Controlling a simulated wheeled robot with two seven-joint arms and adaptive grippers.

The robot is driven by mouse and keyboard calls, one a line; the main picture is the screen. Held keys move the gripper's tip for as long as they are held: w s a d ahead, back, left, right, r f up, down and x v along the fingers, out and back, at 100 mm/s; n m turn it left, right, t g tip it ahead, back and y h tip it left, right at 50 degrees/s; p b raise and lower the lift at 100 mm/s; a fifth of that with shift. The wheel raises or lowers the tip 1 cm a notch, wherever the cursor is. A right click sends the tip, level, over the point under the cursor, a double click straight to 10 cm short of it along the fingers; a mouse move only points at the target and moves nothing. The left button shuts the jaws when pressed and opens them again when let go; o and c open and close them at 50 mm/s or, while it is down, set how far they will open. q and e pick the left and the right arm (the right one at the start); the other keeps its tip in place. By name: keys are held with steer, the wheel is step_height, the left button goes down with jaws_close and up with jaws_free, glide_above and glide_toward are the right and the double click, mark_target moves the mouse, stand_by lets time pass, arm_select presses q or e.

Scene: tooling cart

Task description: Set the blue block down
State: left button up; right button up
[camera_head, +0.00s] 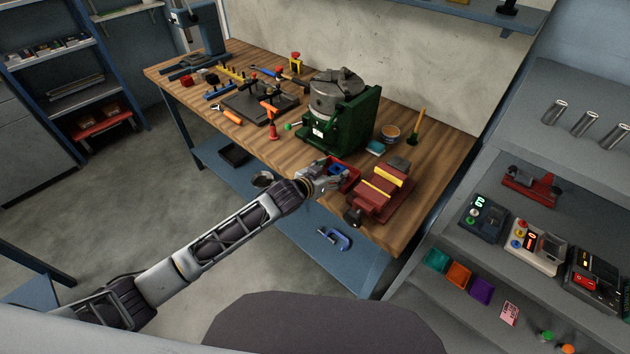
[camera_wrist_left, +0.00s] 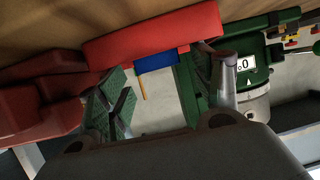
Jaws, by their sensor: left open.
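My left gripper (camera_head: 325,177) reaches from the left to the front edge of the wooden workbench, at a red bin (camera_head: 351,179). The blue block (camera_head: 337,169) shows inside the bin, just beyond the fingers. In the left wrist view the fingers of the gripper (camera_wrist_left: 168,92) are spread wide with nothing held between them. There the blue block (camera_wrist_left: 156,62) shows as a small blue face against the red bin (camera_wrist_left: 150,34), ahead of the fingers and apart from them. Most of the block is hidden. My right gripper is not in view.
A red vise (camera_head: 383,192) stands right of the bin. A green fixture with a grey chuck (camera_head: 340,105) stands behind it. A blue clamp (camera_head: 334,238) lies on the lower shelf. Tools lie further left on the bench, with bare wood at its front left.

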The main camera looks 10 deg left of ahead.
arm_select(q)
steer(key=v, duration=0.9)
